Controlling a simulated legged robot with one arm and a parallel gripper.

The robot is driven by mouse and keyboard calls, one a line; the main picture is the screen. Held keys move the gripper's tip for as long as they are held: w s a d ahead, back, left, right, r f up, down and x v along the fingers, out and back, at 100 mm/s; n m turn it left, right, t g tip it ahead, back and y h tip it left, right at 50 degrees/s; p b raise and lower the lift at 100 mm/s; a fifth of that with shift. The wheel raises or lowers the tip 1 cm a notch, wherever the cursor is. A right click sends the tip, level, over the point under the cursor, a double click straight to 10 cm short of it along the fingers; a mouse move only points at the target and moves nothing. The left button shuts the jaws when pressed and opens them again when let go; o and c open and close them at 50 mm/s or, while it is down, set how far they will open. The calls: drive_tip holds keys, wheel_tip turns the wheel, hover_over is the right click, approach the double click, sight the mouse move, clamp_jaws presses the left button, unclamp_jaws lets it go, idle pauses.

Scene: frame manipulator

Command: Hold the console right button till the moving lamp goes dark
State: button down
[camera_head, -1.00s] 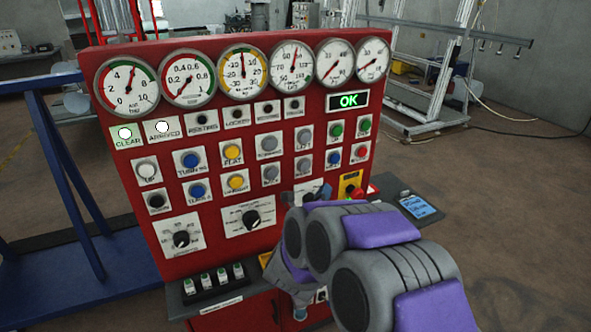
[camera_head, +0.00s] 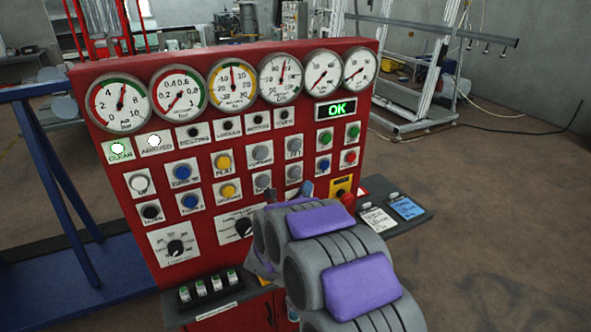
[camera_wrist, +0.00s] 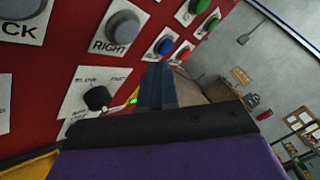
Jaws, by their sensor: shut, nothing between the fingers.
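The console (camera_head: 110,200) is a red upright panel. Its grey right button (camera_head: 294,173) is readable as RIGHT in the wrist view (camera_wrist: 123,27). My gripper (camera_wrist: 155,82) is shut and empty, its blue fingers apart from that button, below and to its right in the wrist view. In the head view its fingertip (camera_head: 307,188) shows just below the button, above my arm. Among the lamps, CLEAR (camera_head: 118,149) and ARRIVED (camera_head: 154,141) are lit white. The row of small lamps right of them, such as this one (camera_head: 258,118), is dark; their labels are too small to read surely.
A black selector knob (camera_wrist: 97,98) is left of my fingers. Green (camera_wrist: 201,6), blue (camera_wrist: 166,46) and red buttons (camera_wrist: 184,53) sit close by. A side shelf with a blue card (camera_head: 406,207) juts out at the right. A screen (camera_head: 336,110) reads OK.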

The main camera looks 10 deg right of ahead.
sight(296, 174)
drive_tip(key=w, duration=0.1)
drive_tip(key=w+a, duration=0.1)
drive_tip(key=w, duration=0.1)
drive_tip(key=shift+w, duration=0.15)
drive_tip(key=shift+w+a+f+b, duration=0.1)
drive_tip(key=shift+w+b, duration=0.1)
drive_tip(key=shift+b, duration=0.2)
idle(1.6)
drive_tip(key=shift+w, duration=0.2)
drive_tip(key=shift+w+a+b, duration=0.2)
drive_tip(key=shift+w+b, duration=0.1)
drive_tip(key=shift+w, duration=0.05)
idle(2.5)
drive_tip(key=shift+s, duration=0.1)
idle(1.7)
drive_tip(key=shift+s+d+b, duration=0.3)
drive_tip(key=shift+s+b, duration=0.4)
drive_tip(key=shift+b, duration=0.2)
